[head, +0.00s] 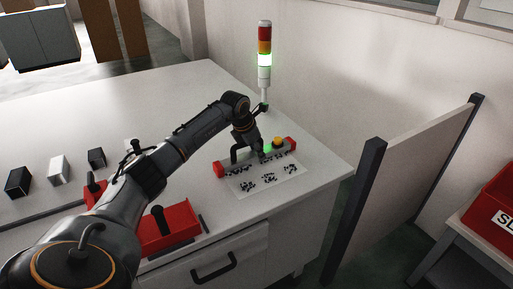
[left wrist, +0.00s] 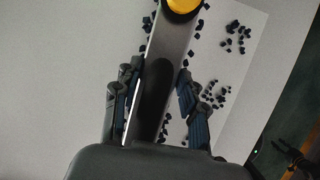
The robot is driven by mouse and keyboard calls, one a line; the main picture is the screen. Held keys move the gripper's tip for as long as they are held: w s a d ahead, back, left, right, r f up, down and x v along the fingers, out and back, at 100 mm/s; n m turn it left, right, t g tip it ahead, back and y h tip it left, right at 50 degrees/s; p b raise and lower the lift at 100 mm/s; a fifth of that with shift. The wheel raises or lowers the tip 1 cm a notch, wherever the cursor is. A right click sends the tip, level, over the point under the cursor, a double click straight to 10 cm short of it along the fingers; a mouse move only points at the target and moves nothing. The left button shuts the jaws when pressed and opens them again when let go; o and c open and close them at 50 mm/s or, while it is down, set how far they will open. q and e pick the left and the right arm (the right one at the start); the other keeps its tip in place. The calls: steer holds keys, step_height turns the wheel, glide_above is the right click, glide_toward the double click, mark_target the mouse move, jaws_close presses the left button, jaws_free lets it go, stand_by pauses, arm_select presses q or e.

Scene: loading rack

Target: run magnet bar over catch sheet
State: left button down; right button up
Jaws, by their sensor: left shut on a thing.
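The magnet bar (head: 229,167) is a grey bar with red ends, a yellow knob and a green light. It lies across the back part of the white catch sheet (head: 271,192). Small dark bits lie in several clusters on the sheet, and more line the bar's edges. My left gripper (head: 255,156) comes down on the bar from behind. In the left wrist view the bar (left wrist: 172,50) runs between the fingers of my left gripper (left wrist: 160,100), which is shut on it. The exact contact is partly hidden.
Black and white blocks (head: 58,169) stand at the left. A signal tower (head: 264,75) with its green lamp lit stands behind the bar. A partition (head: 405,175) is beyond the table's right edge.

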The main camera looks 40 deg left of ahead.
mark_target(273, 181)
arm_select(q)
steer(key=shift+d+p, duration=0.3)
steer(key=shift+p, duration=0.1)
steer(key=shift+s+d, duration=0.15)
steer(key=shift+d, duration=0.15)
steer(key=d+p, duration=0.1)
steer(key=s+d+p, duration=0.1)
steer(key=d, duration=0.1)
steer(key=shift+s, duration=0.2)
steer(key=shift+s+d+p, duration=0.35)
steer(key=shift+d+p, duration=0.1)
steer(key=shift+d, duration=0.45)
steer(key=shift+s+d+p, duration=0.35)
steer(key=shift+d+p, duration=0.15)
steer(key=shift+d, duration=0.35)
steer(key=shift+s+d+p, duration=0.35)
steer(key=shift+d+p, duration=0.1)
steer(key=shift+d, duration=0.45)
step_height(273, 181, up, 6)
steer(key=p, duration=0.3)
steer(key=shift+a, duration=0.15)
